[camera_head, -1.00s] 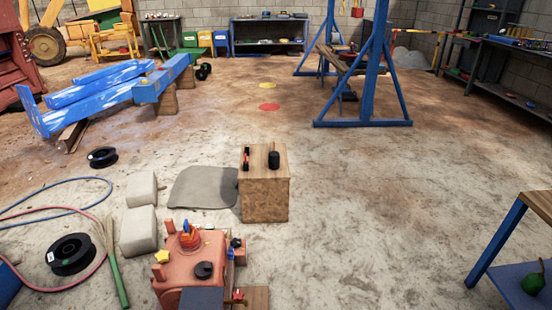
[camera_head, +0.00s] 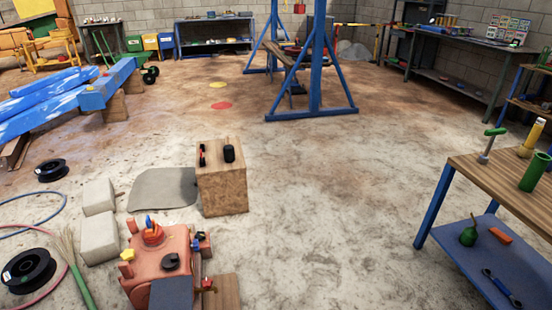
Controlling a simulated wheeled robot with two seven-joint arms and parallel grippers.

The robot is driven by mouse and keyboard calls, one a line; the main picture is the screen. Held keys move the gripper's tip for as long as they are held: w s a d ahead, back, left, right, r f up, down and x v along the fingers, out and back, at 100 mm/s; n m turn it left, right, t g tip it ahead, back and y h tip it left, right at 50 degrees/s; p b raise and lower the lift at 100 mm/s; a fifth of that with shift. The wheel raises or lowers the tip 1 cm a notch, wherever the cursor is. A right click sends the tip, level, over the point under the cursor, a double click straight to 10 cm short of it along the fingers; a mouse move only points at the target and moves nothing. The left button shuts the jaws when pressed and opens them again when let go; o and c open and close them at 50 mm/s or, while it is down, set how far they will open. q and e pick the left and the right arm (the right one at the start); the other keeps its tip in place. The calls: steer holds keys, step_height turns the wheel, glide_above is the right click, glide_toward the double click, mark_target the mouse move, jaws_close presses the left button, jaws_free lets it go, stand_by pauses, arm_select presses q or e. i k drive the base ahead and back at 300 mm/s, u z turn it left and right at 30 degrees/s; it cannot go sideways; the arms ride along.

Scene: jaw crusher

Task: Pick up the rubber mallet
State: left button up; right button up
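I cannot make out a rubber mallet for certain. A wooden block (camera_head: 222,190) stands upright on the floor near the middle. On its top are a black rounded object (camera_head: 229,153) and a small black and red object (camera_head: 202,156), too small to identify. On the workbench (camera_head: 478,176) at the right stands a T-shaped tool with a green top (camera_head: 494,132), which may be a mallet or a T-handle. Neither of my grippers is in view.
A red machine (camera_head: 160,262) stands at the bottom, left of centre. Pale blocks (camera_head: 99,238), a black cable reel (camera_head: 28,271) and hoses lie left of it. The workbench's blue lower shelf (camera_head: 465,262) holds small items. The floor between block and workbench is clear.

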mark_target(229, 150)
steer(key=z, duration=0.75)
steer(key=i, duration=0.8)
steer(key=u, duration=0.7)
steer(key=i, duration=2.7)
steer(key=u, duration=1.8)
steer(key=i, duration=0.9)
steer(key=u, duration=0.45)
